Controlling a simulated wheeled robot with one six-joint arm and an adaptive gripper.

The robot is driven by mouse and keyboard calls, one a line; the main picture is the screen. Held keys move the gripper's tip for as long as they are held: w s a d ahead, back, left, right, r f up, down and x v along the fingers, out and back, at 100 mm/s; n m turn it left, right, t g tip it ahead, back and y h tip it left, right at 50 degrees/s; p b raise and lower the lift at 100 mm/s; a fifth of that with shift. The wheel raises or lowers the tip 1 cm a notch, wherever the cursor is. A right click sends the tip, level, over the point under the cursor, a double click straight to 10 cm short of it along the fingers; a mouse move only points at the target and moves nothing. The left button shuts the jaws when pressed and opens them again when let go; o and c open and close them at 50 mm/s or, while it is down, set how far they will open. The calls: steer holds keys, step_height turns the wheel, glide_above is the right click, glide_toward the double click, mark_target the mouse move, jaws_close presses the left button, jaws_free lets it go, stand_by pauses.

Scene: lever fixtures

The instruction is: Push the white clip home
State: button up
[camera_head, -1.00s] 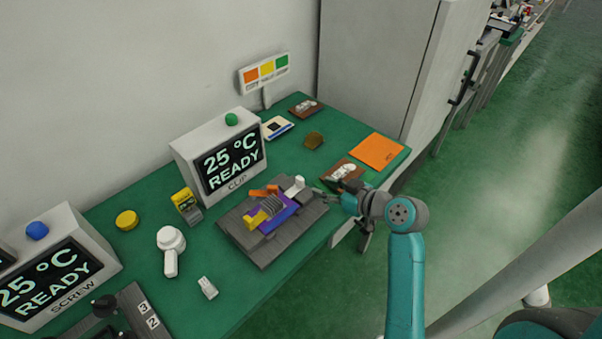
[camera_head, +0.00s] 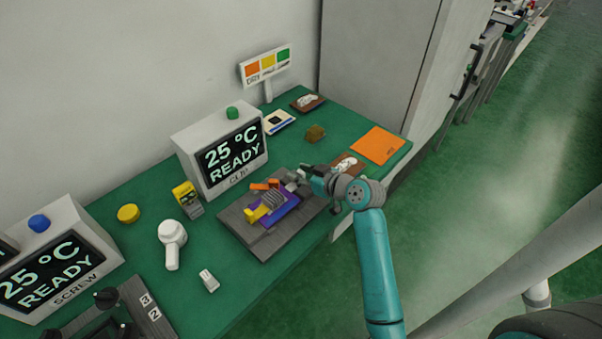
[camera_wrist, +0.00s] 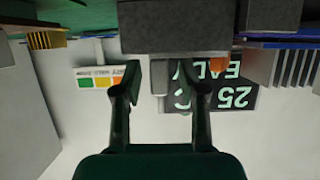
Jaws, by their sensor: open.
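The clip fixture (camera_head: 268,248) is a dark grey base on the green bench, with a purple plate (camera_head: 283,217), a yellow piece, a ribbed grey block and orange pieces on it. My gripper (camera_head: 303,174) is at the fixture's right end and hides much of the white clip there. In the wrist view, which is upside down, my gripper (camera_wrist: 160,70) is open, one finger on each side of a small grey peg (camera_wrist: 160,79). The peg may be the clip in shadow. A larger grey block (camera_wrist: 170,25) lies beyond it. I cannot tell whether the fingers touch anything.
The CLIP display box (camera_head: 215,160), reading 25 °C READY, stands behind the fixture. A yellow-and-grey device (camera_head: 187,197) and a white handled tool (camera_head: 172,243) are to the left. An orange sheet (camera_head: 378,146) lies right. The bench front is mostly clear.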

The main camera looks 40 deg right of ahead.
mark_target(293, 185)
jaws_close()
steer(key=shift+a, duration=1.7)
jaws_free()
steer(key=shift+a, duration=0.1)
